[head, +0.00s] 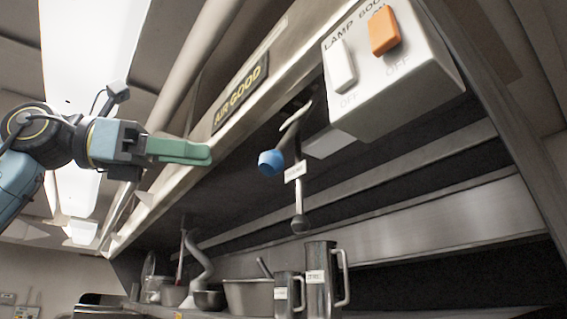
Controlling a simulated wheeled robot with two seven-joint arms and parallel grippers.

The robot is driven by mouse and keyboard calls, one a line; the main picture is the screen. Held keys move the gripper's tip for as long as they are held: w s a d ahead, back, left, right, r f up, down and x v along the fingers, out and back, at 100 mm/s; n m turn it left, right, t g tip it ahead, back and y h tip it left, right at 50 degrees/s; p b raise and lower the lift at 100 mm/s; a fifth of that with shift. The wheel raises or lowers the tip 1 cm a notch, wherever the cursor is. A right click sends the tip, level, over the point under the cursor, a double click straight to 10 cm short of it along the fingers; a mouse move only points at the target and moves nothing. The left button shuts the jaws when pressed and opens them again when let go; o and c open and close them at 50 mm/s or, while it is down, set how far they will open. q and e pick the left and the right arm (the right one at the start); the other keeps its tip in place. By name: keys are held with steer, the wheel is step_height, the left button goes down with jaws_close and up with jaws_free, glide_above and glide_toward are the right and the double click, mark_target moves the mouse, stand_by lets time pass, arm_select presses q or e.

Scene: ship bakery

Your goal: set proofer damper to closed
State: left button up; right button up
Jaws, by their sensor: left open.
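A lever with a blue ball knob (271,162) sticks out from under the hood's front edge, its pale bent arm rising to the right. Beside it a thin rod hangs down with a dark ball (300,224) at its end. A small white tag (295,172) is at these levers; its text is too small to read. I cannot tell which lever is the proofer damper. My left gripper (208,155) is open and empty, its green fingers pointing right, left of the blue knob with a gap in the picture. My right gripper is not in view.
A white switch box (420,75) with a white rocker and an orange rocker (384,31) sits on the hood right of the levers. Metal jugs (321,280) and a pot (249,297) stand below.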

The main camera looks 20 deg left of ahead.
arm_select(q)
steer(key=p+x, duration=0.3)
steer(key=x, duration=1)
jaws_close()
